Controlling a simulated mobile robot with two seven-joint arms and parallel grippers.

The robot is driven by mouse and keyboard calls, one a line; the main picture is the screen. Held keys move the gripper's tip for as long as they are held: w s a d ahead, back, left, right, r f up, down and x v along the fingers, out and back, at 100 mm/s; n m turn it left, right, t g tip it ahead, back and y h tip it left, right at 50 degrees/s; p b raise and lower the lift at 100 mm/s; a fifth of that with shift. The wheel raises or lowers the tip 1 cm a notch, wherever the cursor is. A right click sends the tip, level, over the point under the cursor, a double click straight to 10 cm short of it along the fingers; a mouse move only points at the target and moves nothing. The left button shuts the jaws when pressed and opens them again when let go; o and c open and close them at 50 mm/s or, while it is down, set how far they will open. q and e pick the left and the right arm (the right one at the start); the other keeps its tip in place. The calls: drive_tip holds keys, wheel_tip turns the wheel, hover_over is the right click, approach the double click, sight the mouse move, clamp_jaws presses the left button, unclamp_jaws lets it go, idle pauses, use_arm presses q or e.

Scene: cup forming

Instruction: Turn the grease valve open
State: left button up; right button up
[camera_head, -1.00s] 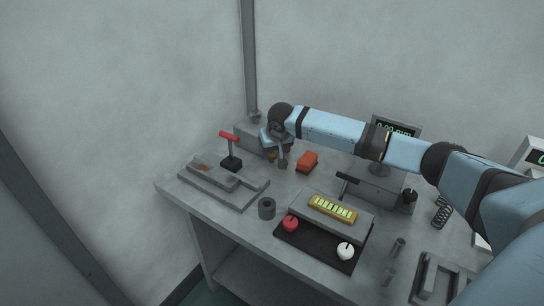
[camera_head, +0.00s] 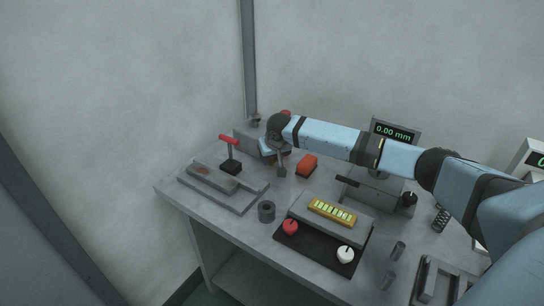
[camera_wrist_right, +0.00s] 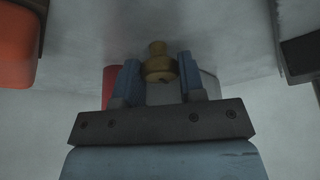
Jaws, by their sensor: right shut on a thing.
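In the wrist view a small brass fitting (camera_wrist_right: 159,66) with a rounded body and narrower neck sits between the two blue fingers of my right gripper (camera_wrist_right: 160,76). I take it to be the grease valve. The fingers are shut on it from both sides. In the head view my right gripper (camera_head: 268,152) is at the back left of the bench, beside a grey box (camera_head: 243,142). My own wrist and arm largely hide the valve there. A red part (camera_head: 285,113) shows just behind my wrist. My left gripper is not in view.
An orange block (camera_head: 307,165) lies close to the right of my gripper. A red-handled lever (camera_head: 229,147) stands to its left. A dark ring (camera_head: 266,211), a panel with a red knob (camera_head: 290,227) and a white knob (camera_head: 345,254), and a 0.00 mm display (camera_head: 394,133) share the bench.

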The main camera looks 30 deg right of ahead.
drive_tip(key=n+p, duration=0.1)
drive_tip(key=p, duration=0.2)
drive_tip(key=shift+r+y, duration=0.3)
drive_tip(key=shift+r, duration=0.1)
drive_tip(key=shift+n+p, duration=0.7)
drive_tip(key=shift+n, duration=0.1)
drive_tip(key=shift+f+n+y+p, duration=0.3)
drive_tip(key=shift+n+y+p, duration=0.1)
drive_tip(key=shift+n+p, duration=0.15)
drive_tip(key=shift+f+n, duration=0.1)
drive_tip(key=shift+n, duration=0.15)
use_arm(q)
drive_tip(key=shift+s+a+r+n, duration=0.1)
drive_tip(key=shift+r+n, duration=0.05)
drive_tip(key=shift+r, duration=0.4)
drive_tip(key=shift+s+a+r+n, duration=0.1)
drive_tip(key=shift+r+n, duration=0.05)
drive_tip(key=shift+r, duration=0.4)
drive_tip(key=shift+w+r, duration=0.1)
use_arm(e)
drive_tip(key=o, duration=0.8)
drive_tip(key=shift+d, duration=0.1)
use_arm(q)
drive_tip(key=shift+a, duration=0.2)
use_arm(e)
drive_tip(key=shift+o, duration=0.7)
